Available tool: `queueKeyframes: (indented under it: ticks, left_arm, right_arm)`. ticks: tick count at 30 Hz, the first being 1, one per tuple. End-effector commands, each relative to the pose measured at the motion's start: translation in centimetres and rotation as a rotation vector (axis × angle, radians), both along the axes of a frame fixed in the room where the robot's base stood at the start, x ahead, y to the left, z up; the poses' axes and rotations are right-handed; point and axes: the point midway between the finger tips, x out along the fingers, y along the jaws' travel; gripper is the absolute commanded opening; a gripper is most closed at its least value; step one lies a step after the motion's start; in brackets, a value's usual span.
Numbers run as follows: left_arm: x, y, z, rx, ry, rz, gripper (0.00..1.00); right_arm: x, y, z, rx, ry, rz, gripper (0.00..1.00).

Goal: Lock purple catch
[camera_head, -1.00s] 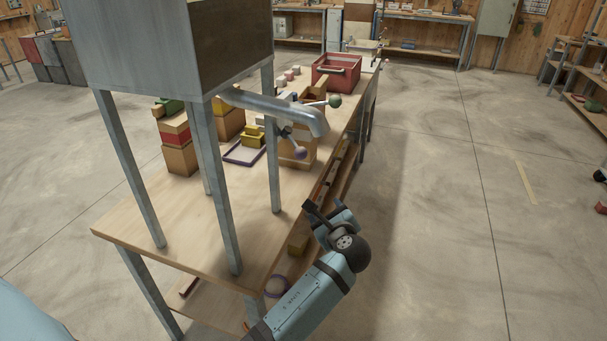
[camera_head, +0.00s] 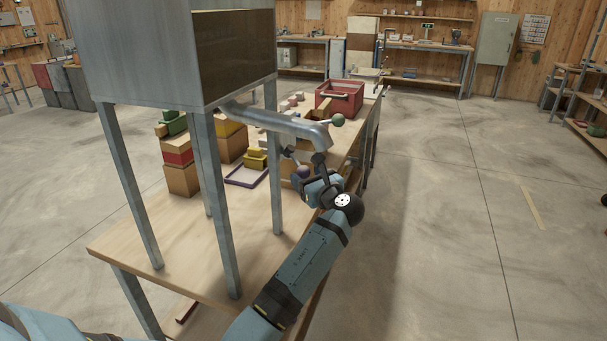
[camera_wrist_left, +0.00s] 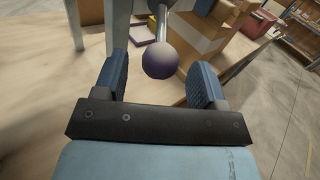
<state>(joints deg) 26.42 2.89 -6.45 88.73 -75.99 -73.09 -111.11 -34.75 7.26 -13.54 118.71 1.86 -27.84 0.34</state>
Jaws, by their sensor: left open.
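The purple catch shows as a metal rod with a purple ball knob (camera_head: 303,171) below the grey chute, over the right part of the workbench. In the left wrist view the purple ball (camera_wrist_left: 160,60) sits between the two blue finger pads, with visible gaps on both sides. My left gripper (camera_head: 308,173) is open at the ball, and its fingers partly hide the rod and ball in the head view. The left wrist view shows nothing clasped by the left gripper (camera_wrist_left: 160,75). My right gripper is out of view.
A grey hopper (camera_head: 145,55) on metal legs stands over the bench (camera_head: 180,245), its chute (camera_head: 275,120) running above the catch. A green-ball lever (camera_head: 337,120) and red crate (camera_head: 350,97) are beyond. A purple-rimmed tray (camera_head: 233,181) and stacked boxes (camera_head: 181,178) lie left. The right floor is clear.

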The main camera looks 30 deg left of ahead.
Motion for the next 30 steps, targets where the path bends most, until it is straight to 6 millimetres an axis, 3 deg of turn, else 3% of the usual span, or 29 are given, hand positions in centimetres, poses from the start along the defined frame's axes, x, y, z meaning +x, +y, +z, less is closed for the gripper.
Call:
queueKeyframes:
  ticks: [6, 16, 24, 30]
  left_arm:
    - [0.9, 1.9, 0.0, 0.0, 0.0, 0.001, 0.65]
    - [1.1, 2.2, 0.0, 0.0, 0.0, -0.001, 0.65]
    - [1.0, 2.2, 0.0, 0.0, 0.0, 0.0, 0.03]
    - [1.1, 2.2, -0.1, 0.0, -0.001, 0.002, 0.0]
  right_arm:
    - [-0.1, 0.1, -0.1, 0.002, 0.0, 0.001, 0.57]
    - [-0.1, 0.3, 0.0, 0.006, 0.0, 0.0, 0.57]
    - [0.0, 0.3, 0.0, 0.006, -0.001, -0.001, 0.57]
    - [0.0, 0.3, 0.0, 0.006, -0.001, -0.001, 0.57]
